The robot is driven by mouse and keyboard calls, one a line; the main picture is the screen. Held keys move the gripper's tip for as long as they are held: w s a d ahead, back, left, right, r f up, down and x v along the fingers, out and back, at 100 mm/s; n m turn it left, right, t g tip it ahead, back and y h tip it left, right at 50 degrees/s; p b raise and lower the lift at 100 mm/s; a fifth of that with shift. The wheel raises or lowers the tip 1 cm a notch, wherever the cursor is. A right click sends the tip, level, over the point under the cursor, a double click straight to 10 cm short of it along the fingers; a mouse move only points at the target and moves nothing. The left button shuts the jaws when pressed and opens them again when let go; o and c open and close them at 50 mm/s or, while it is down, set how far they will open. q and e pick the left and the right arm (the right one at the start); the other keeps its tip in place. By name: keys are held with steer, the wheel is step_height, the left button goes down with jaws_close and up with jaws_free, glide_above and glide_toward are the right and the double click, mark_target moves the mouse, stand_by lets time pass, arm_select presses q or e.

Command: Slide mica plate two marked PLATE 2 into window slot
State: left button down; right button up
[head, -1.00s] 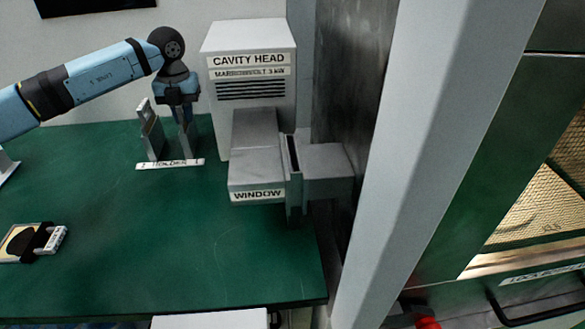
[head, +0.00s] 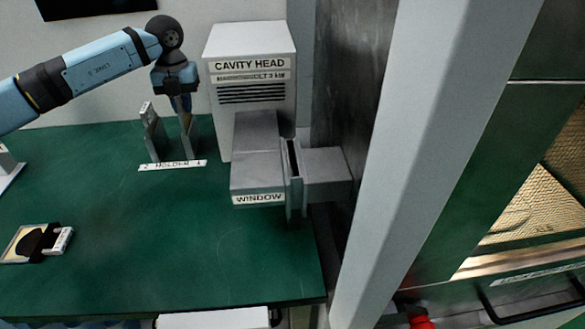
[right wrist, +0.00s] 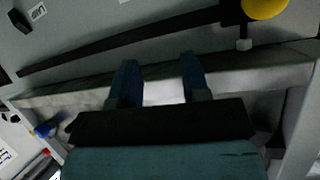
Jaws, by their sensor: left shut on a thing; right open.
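My left gripper (head: 181,104) is shut at the right-hand side of the holder (head: 172,166), whose label reads "2 HOLDER 1". It appears to grip a plate there, but the plate is mostly hidden and I cannot read its marking. A grey upright (head: 154,135) with a pale-topped piece stands at the "2" side, left of the gripper. The window slot (head: 293,160) is a narrow upright opening right of the block labelled WINDOW (head: 258,198). My right gripper (right wrist: 158,78) is open and empty in the right wrist view.
The cavity head (head: 250,65) stands behind the window. A pale post (head: 430,130) rises right of the table. The middle of the table is clear.

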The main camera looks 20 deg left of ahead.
arm_select(q)
steer(key=shift+r+p, duration=0.95)
steer(key=shift+r, duration=0.45)
stand_by(0.8)
